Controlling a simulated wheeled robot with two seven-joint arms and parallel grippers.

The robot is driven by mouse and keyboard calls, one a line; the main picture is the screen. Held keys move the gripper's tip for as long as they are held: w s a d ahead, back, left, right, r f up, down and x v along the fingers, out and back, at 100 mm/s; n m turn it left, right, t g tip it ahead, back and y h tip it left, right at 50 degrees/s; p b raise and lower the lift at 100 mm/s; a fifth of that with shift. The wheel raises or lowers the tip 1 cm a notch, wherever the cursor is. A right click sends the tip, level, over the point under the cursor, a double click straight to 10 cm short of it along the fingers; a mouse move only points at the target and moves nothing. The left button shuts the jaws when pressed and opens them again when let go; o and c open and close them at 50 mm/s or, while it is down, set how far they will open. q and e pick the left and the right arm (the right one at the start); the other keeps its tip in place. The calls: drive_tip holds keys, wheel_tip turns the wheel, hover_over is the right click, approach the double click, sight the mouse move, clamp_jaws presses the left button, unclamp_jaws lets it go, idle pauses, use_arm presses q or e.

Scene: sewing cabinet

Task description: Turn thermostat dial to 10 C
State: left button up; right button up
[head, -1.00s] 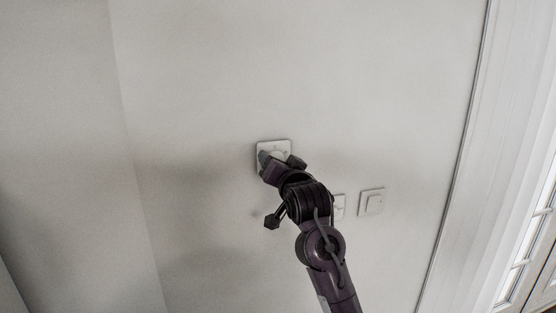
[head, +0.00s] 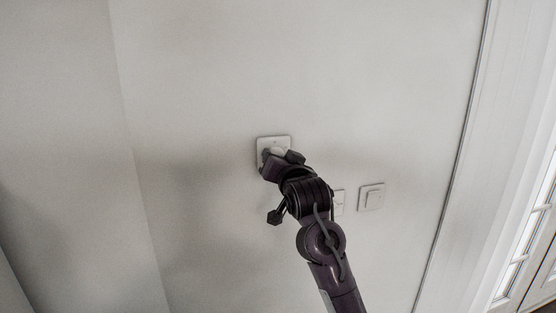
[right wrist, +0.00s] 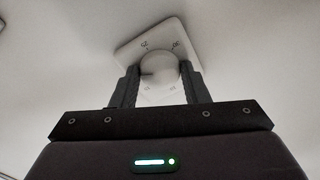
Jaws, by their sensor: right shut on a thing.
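The thermostat is a white square plate (head: 264,142) on the wall in the middle of the head view, partly hidden by my right gripper. In the head view my right gripper (head: 281,158) covers the lower part of the thermostat. My left gripper is not in view.
A white switch plate (head: 371,197) is on the wall to the right of my right arm. Another plate (head: 339,202) beside it is partly hidden by the arm. A white door frame (head: 490,150) stands at the right. The wall to the left is bare.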

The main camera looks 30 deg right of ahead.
drive_tip(key=n+b, duration=0.4)
drive_tip(key=n, duration=1.8)
drive_tip(key=shift+n, duration=0.3)
idle(0.4)
drive_tip(key=o, duration=1)
